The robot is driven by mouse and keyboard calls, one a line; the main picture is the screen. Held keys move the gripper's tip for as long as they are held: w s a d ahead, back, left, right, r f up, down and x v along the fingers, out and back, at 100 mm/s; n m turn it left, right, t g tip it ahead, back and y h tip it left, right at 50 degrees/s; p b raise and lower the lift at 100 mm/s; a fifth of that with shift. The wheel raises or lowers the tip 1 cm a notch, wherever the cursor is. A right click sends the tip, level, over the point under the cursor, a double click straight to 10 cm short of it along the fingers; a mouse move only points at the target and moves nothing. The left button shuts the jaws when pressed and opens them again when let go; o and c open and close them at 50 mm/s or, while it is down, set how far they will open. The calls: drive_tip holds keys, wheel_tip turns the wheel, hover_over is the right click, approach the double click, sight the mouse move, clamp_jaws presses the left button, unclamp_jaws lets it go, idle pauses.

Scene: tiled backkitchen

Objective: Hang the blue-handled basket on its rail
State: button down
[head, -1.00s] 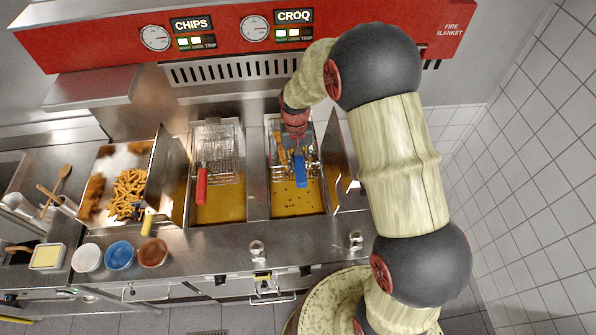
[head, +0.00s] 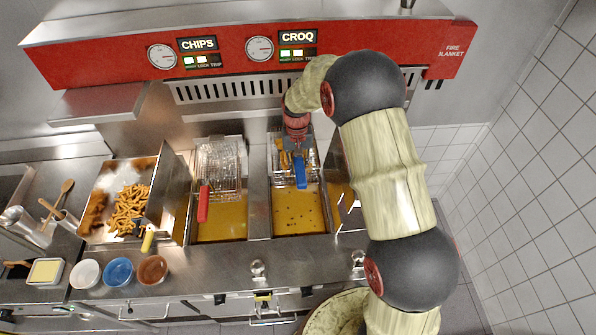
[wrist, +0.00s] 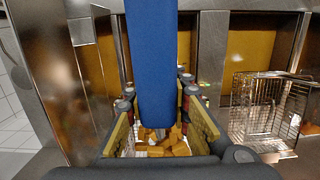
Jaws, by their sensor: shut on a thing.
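My gripper (head: 296,146) is shut on the blue handle (head: 300,172) of a wire basket (head: 309,156). In the wrist view the handle (wrist: 150,60) runs between the two fingers (wrist: 158,108). The basket holds golden pieces (wrist: 170,148) and is over the back of the right fryer vat (head: 300,214), under the CROQ sign. Its lower edge appears above the oil. My gripper and wrist hide the basket's back edge and the rail behind it, so I cannot tell whether they touch.
A red-handled basket (head: 203,204) is at the back of the left vat (head: 220,229). An upright metal lid (head: 172,200) stands left of it, by a tray of chips (head: 128,208). Bowls (head: 118,271) line the front counter. A red control panel (head: 360,38) overhangs behind.

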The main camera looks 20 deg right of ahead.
drive_tip(key=shift+f, duration=0.1)
idle(0.3)
drive_tip(key=shift+f+b, duration=0.45)
drive_tip(key=shift+f, duration=0.05)
drive_tip(key=shift+f+b, duration=1)
drive_tip(key=shift+f, duration=0.75)
drive_tip(key=shift+f+b, duration=0.5)
drive_tip(key=shift+f, duration=0.1)
